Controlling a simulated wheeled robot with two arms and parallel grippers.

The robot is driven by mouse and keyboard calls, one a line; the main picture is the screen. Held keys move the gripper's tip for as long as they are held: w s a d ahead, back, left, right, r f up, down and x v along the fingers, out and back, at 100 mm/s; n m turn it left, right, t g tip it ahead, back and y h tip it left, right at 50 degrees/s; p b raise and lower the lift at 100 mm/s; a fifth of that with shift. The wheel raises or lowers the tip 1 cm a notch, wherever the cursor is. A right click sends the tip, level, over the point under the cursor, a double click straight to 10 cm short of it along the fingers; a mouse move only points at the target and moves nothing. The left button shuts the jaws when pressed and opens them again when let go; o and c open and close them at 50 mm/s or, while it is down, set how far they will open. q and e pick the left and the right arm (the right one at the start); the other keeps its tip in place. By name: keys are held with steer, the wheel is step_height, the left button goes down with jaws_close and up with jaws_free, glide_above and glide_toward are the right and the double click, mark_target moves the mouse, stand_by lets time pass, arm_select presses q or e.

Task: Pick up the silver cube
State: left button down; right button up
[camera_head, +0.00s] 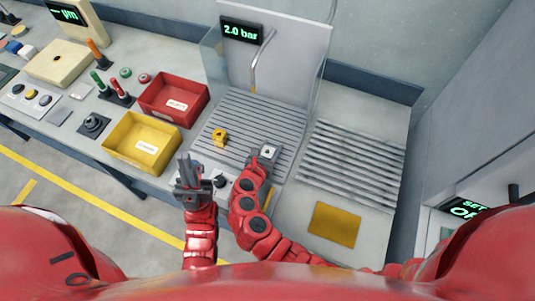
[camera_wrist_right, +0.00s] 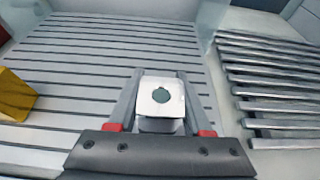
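The silver cube (camera_head: 269,151) has a dark round mark on its top and is at the front right of the slatted grey rack under the pressure display. In the right wrist view the silver cube (camera_wrist_right: 162,97) is between the fingers of my right gripper (camera_wrist_right: 162,88). The fingers lie close along both its sides, with no clear gap. Whether it is raised off the slats is hard to tell. My left gripper (camera_head: 186,167) is in front of the rack, apart from the cube, with nothing visible in it. Its fingers look close together, but their opening is unclear.
A yellow cube (camera_head: 219,138) sits left of the silver one on the slats. A yellow bin (camera_head: 118,144) and a red bin (camera_head: 152,95) stand further left. A clear panel (camera_head: 213,58) rises beside the slats. A second slatted rack (camera_head: 352,155) is at right.

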jaws_close()
steer(key=shift+r, duration=0.1)
